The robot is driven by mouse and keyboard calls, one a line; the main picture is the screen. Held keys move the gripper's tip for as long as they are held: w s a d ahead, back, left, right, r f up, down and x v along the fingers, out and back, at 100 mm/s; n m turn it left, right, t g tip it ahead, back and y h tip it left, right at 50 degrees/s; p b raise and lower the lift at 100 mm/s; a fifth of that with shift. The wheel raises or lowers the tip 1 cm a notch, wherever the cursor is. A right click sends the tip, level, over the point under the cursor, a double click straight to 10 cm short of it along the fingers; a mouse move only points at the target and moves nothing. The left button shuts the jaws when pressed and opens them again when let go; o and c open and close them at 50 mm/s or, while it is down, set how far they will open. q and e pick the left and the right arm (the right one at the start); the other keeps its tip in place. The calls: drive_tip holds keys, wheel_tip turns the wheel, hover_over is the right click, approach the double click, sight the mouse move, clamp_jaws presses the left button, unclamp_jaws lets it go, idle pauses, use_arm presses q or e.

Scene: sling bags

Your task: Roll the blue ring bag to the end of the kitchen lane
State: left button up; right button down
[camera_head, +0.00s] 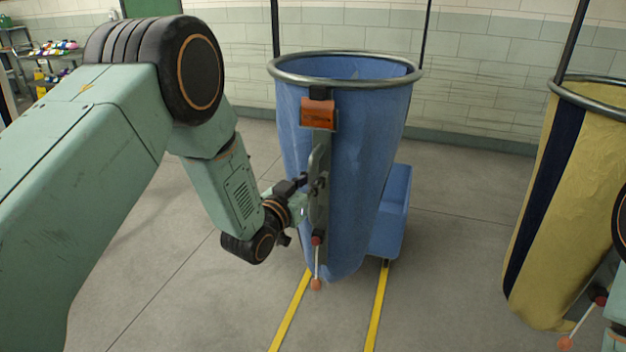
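The blue ring bag (355,150) hangs upright in the middle of the head view, its metal ring (345,82) level on dark hanging straps. An orange block (318,114) sits at the ring's front, above a grey upright bar (320,220). A white rod with a red and an orange end (317,265) hangs at the bar's foot. My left gripper (303,190) is at the bar's left side, at mid-height of the bag. Its fingers overlap the bar, so I cannot tell whether they are closed on it. My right gripper does not show; only parts of that arm appear at the right edge.
Two yellow floor lines (376,318) run from beneath the bag towards me. A blue box (392,212) stands behind the bag to its right. A yellow bag with a dark stripe (575,190) hangs at the right. Shelves (50,55) stand at the far left, and a tiled wall behind.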

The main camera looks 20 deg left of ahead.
use_arm(q)
drive_tip(key=shift+a, duration=0.15)
drive_tip(key=c, duration=0.3)
drive_tip(key=shift+d, duration=0.2)
clamp_jaws()
drive_tip(key=shift+a, duration=0.1)
